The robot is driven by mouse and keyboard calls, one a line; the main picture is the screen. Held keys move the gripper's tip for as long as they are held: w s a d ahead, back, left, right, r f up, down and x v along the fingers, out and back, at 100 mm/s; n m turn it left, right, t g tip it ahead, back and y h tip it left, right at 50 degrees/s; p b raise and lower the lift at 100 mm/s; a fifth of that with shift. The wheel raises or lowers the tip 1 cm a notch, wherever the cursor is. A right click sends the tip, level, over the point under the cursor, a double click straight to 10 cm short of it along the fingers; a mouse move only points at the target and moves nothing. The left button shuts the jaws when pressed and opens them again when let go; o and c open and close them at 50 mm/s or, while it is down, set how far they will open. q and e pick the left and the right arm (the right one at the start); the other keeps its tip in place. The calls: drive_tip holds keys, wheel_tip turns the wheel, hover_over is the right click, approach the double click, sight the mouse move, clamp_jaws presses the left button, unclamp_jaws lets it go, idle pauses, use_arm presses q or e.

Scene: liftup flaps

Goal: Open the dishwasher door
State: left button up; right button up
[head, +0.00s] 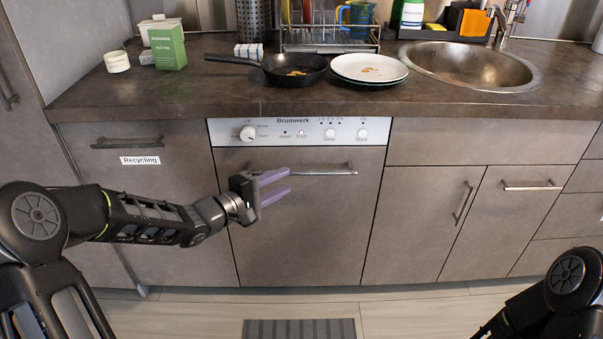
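The dishwasher door (310,230) is a brown-grey panel in the middle of the head view, below a white control panel (345,132) marked Brumwerk. It looks shut and upright. A horizontal metal bar handle (318,171) runs across its upper part. My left gripper (288,182) is in front of the door, close to the handle's left half, with its two purple fingers apart and pointing right. Nothing shows between the fingers. I cannot tell whether they touch the handle. Of my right arm only a part shows at the lower right; its gripper is out of view.
The countertop (210,100) above holds a frying pan (295,68), plates (369,68), a dish rack and a sink (472,66). A Recycling drawer (140,165) is to the left and cabinets (475,215) are to the right. The floor in front is clear except for a grey mat (300,329).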

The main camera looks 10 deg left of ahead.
sight(301, 173)
use_arm(q)
drive_tip(key=b+x, duration=0.2)
drive_tip(key=x, duration=0.4)
drive_tip(key=shift+w+d+f, duration=0.2)
drive_tip(key=shift+w, duration=0.1)
drive_tip(key=shift+w+d+b, duration=0.15)
drive_tip(key=shift+w+b, duration=0.15)
drive_tip(key=shift+r, duration=0.1)
drive_tip(key=shift+c, duration=0.3)
clamp_jaws()
idle(0.5)
